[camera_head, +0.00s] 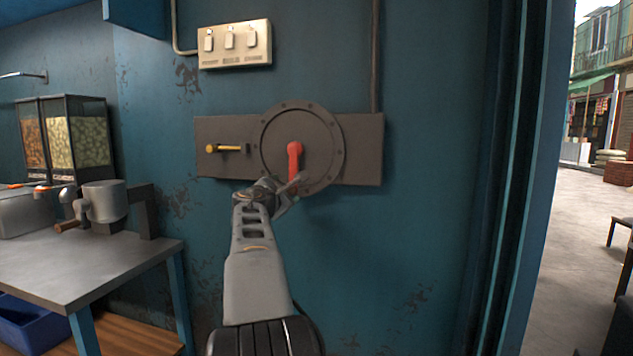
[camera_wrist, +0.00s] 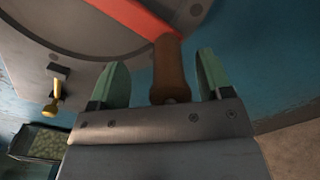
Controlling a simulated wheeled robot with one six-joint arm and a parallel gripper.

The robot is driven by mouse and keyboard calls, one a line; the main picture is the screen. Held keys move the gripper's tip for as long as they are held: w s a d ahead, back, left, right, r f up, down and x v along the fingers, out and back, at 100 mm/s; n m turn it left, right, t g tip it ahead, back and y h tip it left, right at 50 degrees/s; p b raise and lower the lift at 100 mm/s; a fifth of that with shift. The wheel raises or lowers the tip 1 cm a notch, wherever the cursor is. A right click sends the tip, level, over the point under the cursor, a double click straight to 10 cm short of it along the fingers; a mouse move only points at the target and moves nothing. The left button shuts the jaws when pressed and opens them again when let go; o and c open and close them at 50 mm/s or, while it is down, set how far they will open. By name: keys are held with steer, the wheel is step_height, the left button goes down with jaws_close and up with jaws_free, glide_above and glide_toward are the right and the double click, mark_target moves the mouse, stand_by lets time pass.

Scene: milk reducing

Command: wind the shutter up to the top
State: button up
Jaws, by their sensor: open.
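A red crank arm (camera_head: 294,155) sits on a round bolted disc (camera_head: 328,140) on the blue wall and points downward. In the wrist view the red crank (camera_wrist: 142,17) ends in a brown handle (camera_wrist: 168,68). My gripper (camera_wrist: 165,80) is open, with one green finger on each side of the handle and a gap visible on both sides. In the head view my gripper (camera_head: 284,187) is at the crank's lower end and hides the handle. A yellow-handled latch (camera_head: 224,148) lies level on the grey plate left of the disc. The shutter cannot be clearly made out.
A switch box (camera_head: 234,45) is above the plate. A doorway edge (camera_head: 525,180) stands at right, with open street ground beyond.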

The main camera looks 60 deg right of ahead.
steer(key=b+v, duration=0.3)
steer(key=v, duration=0.9)
steer(key=shift+b, duration=0.3)
steer(key=w+a+r+m+t+y+p, duration=0.25)
steer(key=a+m+y+p, duration=0.45)
steer(key=a+p, duration=1.15)
steer(key=s+a+r+m+g+y+p, duration=0.1)
steer(key=s+a+y+p, duration=0.3)
steer(key=a+p, duration=0.4)
steer(key=s+a+r+m+g+y+p, duration=0.1)
steer(key=a+y+p, duration=0.5)
steer(key=p, duration=0.9)
steer(key=s+a+m+g, duration=0.1)
steer(key=s+a+m, duration=0.1)
steer(key=s, duration=0.1)
steer(key=shift+a+r+m+y, duration=0.3)
steer(key=shift+m, duration=0.1)
